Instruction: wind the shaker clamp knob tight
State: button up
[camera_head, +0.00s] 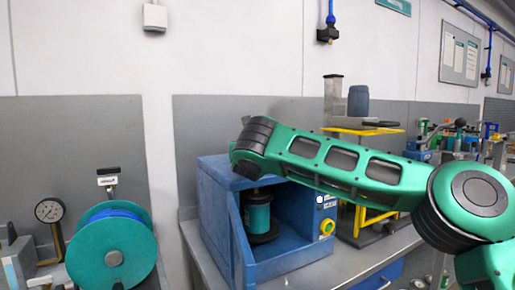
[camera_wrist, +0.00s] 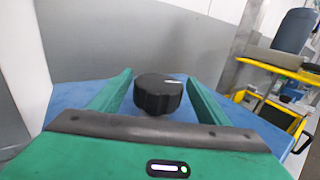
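The shaker clamp knob (camera_wrist: 158,94) is black and ribbed, with a white line on its top. In the wrist view it stands above the blue top of the shaker (camera_wrist: 70,98). My gripper (camera_wrist: 159,76) is open, with one green finger on each side of the knob and a visible gap on both sides. In the head view the blue shaker box (camera_head: 216,222) stands on the bench, with a green can (camera_head: 257,216) clamped upright inside. The end of my arm is over the box top there; the knob and my fingers are hidden.
A yellow stand (camera_head: 362,131) with a grey-blue container (camera_head: 358,101) is right of the shaker, behind my arm. A teal reel (camera_head: 90,248) and a pressure gauge (camera_head: 49,210) are at left. A grey panel (camera_wrist: 130,42) rises behind the knob.

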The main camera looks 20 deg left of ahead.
jog(key=shift+s, duration=0.1)
jog(key=v, duration=1)
jog(key=shift+s+d, duration=0.15)
jog(key=shift+s, duration=0.05)
